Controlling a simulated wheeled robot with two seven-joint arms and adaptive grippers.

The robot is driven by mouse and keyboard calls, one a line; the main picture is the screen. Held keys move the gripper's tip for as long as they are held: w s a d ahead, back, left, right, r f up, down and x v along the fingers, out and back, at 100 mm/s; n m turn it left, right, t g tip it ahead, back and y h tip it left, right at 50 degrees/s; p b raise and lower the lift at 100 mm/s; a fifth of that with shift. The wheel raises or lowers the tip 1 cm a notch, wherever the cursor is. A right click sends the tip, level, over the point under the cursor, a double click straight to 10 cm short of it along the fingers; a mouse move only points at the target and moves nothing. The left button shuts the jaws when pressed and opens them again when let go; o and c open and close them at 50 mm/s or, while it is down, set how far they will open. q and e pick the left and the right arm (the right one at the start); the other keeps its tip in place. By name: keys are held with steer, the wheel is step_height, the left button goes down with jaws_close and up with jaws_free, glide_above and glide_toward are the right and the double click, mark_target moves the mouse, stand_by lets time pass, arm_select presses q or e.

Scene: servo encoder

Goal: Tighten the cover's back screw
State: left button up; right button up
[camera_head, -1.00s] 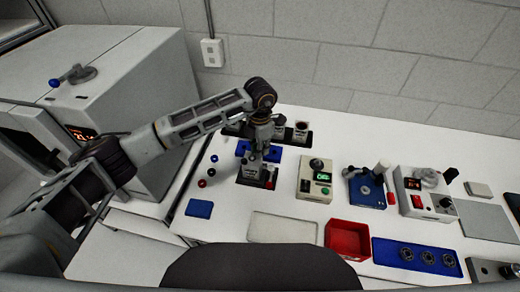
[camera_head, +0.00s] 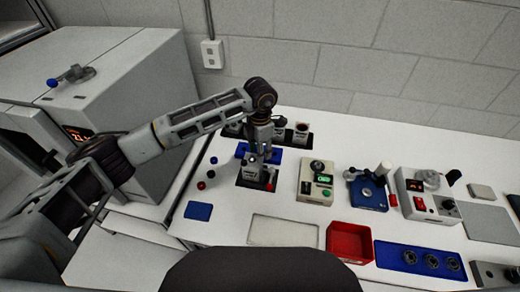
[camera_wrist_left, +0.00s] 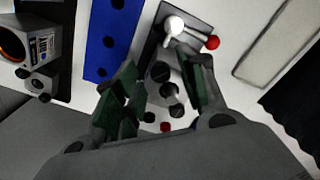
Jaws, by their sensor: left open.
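A grey servo unit with a printed label (camera_head: 250,173) sits on a black fixture base (camera_head: 247,184) on the white bench, left of centre. In the left wrist view, the unit's grey cover (camera_wrist_left: 153,85) shows from above with dark round screw heads (camera_wrist_left: 161,71). A white lever with a round knob (camera_wrist_left: 174,27) stands at the fixture's far end there. My left gripper (camera_head: 264,152) is over the unit. In the left wrist view, its green-padded fingers (camera_wrist_left: 165,88) are apart, on either side of the cover. I cannot tell whether they touch it. My right gripper is not in view.
A blue plate (camera_head: 258,155) and dark rack of cylindrical units (camera_head: 301,130) lie behind the fixture. To the right are a beige control box (camera_head: 317,182), blue device (camera_head: 367,192) and red bin (camera_head: 349,242). A grey oven-like cabinet (camera_head: 130,90) stands left. Bench front-centre holds a pale tray (camera_head: 283,230).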

arm_select(q)
steer(key=shift+r, duration=0.75)
step_height(320, 180, up, 11)
steer(key=shift+f, duration=0.2)
stand_by(0.3)
